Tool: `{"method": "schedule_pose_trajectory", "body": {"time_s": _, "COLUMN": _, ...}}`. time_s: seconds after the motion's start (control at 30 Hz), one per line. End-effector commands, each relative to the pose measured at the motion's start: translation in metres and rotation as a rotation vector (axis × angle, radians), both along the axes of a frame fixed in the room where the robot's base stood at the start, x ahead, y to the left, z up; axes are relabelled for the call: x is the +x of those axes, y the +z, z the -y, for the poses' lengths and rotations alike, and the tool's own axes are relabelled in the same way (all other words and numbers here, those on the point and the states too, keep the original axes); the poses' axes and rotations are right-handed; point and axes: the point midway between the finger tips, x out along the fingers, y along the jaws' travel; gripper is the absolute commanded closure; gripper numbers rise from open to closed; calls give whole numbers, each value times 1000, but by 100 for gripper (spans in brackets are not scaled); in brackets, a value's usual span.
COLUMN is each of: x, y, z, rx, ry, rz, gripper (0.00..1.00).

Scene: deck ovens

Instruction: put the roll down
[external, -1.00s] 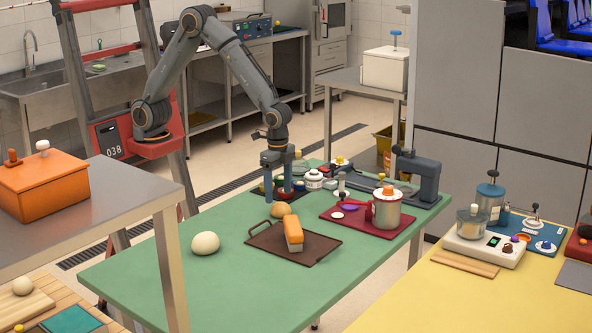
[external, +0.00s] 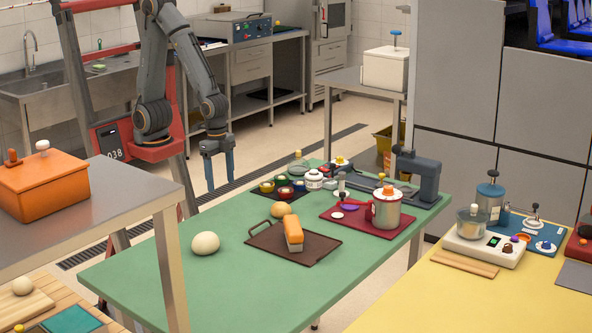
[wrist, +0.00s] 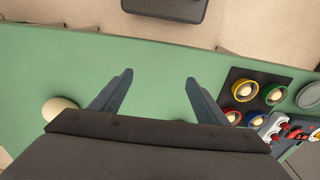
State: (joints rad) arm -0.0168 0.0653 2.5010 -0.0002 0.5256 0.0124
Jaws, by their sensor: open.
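A brown round roll (external: 281,209) rests on the green table (external: 140,270) at the back edge of a brown tray (external: 322,247). A pale round dough ball (external: 205,243) lies on the table to the left; a pale ball also shows in the wrist view (wrist: 60,108). My gripper (external: 221,180) is open and empty, apart from the roll, up and to its left at the far side of the table. In the wrist view, the fingers (wrist: 159,76) are spread with nothing between them.
An orange-topped block (external: 293,232) sits on the brown tray. Small coloured bowls (external: 267,187) stand on a dark mat behind the roll. A red tray (external: 340,222) with a metal pot (external: 387,208) is to the right. The table's left front is clear.

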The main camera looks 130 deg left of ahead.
Motion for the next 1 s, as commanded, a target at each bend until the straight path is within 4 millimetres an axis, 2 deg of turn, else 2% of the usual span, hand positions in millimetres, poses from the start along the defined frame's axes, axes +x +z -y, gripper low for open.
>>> {"method": "schedule_pose_trajectory", "body": {"time_s": 0.07, "x": -16, "y": -4, "z": 4, "rx": 0, "ry": -1, "rz": 3, "gripper": 28}}
{"method": "schedule_pose_trajectory", "body": {"time_s": 0.17, "x": -22, "y": -6, "z": 5, "rx": 0, "ry": 0, "rz": 5, "gripper": 28}}
{"method": "schedule_pose_trajectory", "body": {"time_s": 0.6, "x": -21, "y": -4, "z": 5, "rx": 0, "ry": 1, "rz": 6, "gripper": 28}}
{"method": "schedule_pose_trajectory", "body": {"time_s": 0.77, "x": -20, "y": 12, "z": 5, "rx": 0, "ry": 1, "rz": 10, "gripper": 28}}
{"method": "schedule_pose_trajectory", "body": {"time_s": 1.0, "x": -20, "y": 45, "z": 5, "rx": 0, "ry": 1, "rz": 10, "gripper": 28}}
